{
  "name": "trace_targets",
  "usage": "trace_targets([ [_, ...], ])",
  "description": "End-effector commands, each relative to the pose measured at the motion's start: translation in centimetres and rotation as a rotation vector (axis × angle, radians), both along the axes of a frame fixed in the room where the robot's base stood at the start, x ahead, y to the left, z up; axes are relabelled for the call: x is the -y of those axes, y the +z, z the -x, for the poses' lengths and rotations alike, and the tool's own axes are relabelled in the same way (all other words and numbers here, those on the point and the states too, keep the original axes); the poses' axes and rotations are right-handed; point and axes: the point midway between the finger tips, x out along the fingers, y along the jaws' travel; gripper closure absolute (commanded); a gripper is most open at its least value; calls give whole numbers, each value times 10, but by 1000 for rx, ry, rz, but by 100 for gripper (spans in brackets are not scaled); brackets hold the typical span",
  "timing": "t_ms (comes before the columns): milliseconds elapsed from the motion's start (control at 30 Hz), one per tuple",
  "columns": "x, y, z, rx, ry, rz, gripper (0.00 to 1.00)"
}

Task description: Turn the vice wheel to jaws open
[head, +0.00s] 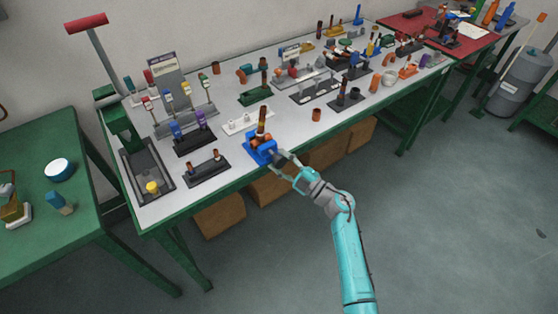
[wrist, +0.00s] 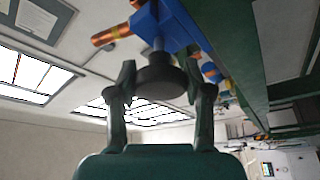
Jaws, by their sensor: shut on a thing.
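The blue vice (head: 259,151) sits at the front edge of the long table, with a copper-coloured pipe (head: 262,122) standing upright at it. In the wrist view the blue vice body (wrist: 172,24) is at the top, with a copper pipe (wrist: 112,35) sticking out to the left. The dark round vice wheel (wrist: 160,80) sits on a grey shaft below the body. My gripper (wrist: 158,80) has one finger on each side of the wheel and is shut on it. In the head view my gripper (head: 289,165) reaches the vice from the front. The jaw gap is not clear.
The long grey-topped table (head: 215,190) carries many fittings behind and beside the vice. A black stand (head: 206,170) with copper pieces is to the left, and another black stand (head: 347,98) is to the right. Cardboard boxes (head: 222,215) lie under the table. The floor in front is clear.

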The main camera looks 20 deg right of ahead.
Motion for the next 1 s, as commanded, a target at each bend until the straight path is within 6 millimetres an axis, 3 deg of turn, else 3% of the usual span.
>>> trace_targets([
  [400, -1, 0, 0, 56, 3, 173, 84],
  [933, -1, 0, 0, 63, 2, 196, 84],
  [967, -1, 0, 0, 63, 2, 196, 47],
  [1000, -1, 0, 0, 63, 2, 196, 37],
])
